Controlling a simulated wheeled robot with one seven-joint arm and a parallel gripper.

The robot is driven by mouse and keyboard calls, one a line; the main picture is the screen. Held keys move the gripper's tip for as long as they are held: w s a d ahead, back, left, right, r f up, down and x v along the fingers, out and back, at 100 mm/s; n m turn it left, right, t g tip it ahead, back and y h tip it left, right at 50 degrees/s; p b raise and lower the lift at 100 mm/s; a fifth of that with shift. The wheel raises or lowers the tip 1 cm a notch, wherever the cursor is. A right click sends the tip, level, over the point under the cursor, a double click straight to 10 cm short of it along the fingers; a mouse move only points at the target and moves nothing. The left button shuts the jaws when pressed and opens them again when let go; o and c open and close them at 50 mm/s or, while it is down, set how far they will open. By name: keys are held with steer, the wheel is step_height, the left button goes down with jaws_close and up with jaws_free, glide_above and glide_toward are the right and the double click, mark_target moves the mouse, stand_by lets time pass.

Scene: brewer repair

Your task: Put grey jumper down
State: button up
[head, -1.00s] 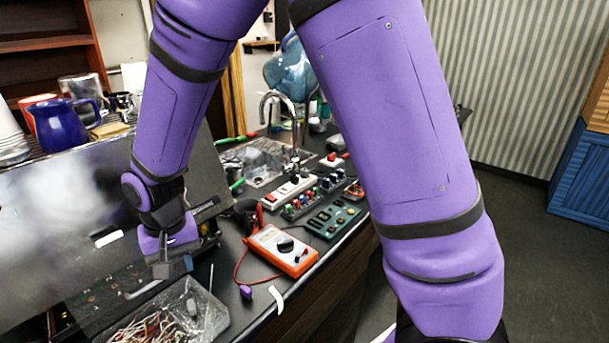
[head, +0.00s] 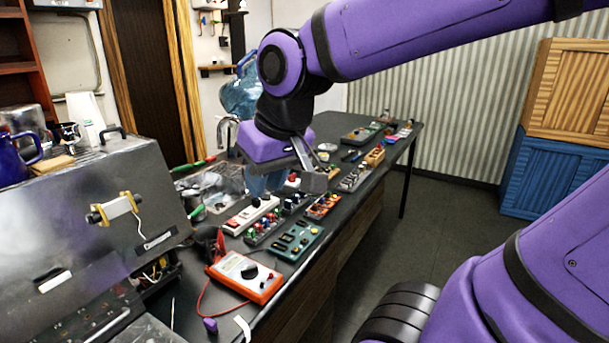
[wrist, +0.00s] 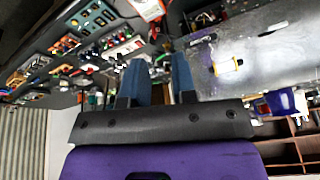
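My gripper (head: 290,182) hangs over the workbench (head: 352,218), above the row of small devices, at the end of my purple arm. In the wrist view its two blue fingers (wrist: 160,82) stand apart, with a clear gap and nothing visible between them. I cannot pick out a grey jumper for certain in either view. A whitish block (head: 118,207) with yellow ends sits on the front panel of the metal brewer (head: 85,235); it also shows in the wrist view (wrist: 228,66). My gripper is well away from that block.
An orange multimeter (head: 243,277) with a red lead, a teal box (head: 291,241) and a white power strip (head: 250,214) lie on the bench. A faucet (head: 226,128) stands behind. Blue (head: 545,175) and orange crates are at the right. Open floor lies right of the bench.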

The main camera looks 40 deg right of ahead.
steer(key=s+d+r+t, duration=0.1)
steer(key=s+d, duration=0.1)
steer(key=s, duration=0.3)
steer(key=shift+s+d+r+h, duration=0.2)
steer(key=shift+s+d+h, duration=0.2)
